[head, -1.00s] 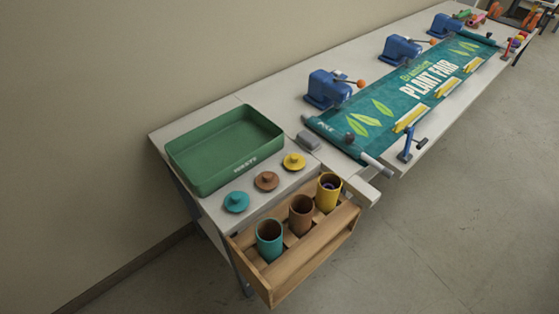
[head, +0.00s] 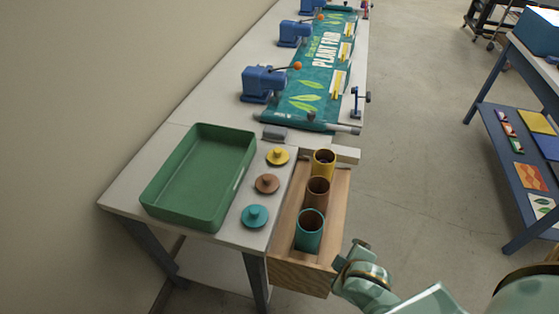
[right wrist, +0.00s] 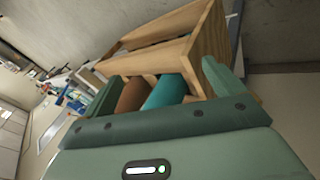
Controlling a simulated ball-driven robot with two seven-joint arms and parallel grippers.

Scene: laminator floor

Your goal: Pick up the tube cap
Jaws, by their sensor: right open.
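Three knobbed tube caps lie in a row on the table's right edge: yellow (head: 277,156), brown (head: 267,184) and teal (head: 255,216). Three open tubes stand in the wooden box (head: 302,277) beside them: yellow (head: 324,163), brown (head: 317,192) and teal (head: 309,231). My right gripper (head: 350,256) is at the box's near right corner, apart from the caps. In the right wrist view the open right gripper (right wrist: 160,85) has empty space between its fingers, with the teal tube (right wrist: 164,92) and brown tube (right wrist: 132,94) beyond. My left gripper is out of view.
A green tray (head: 208,178) stands left of the caps, empty. A grey block (head: 275,133) lies behind them. Farther back are blue clamps (head: 263,84) and a teal banner (head: 309,92). A blue bench (head: 497,102) stands at the right, with clear floor between.

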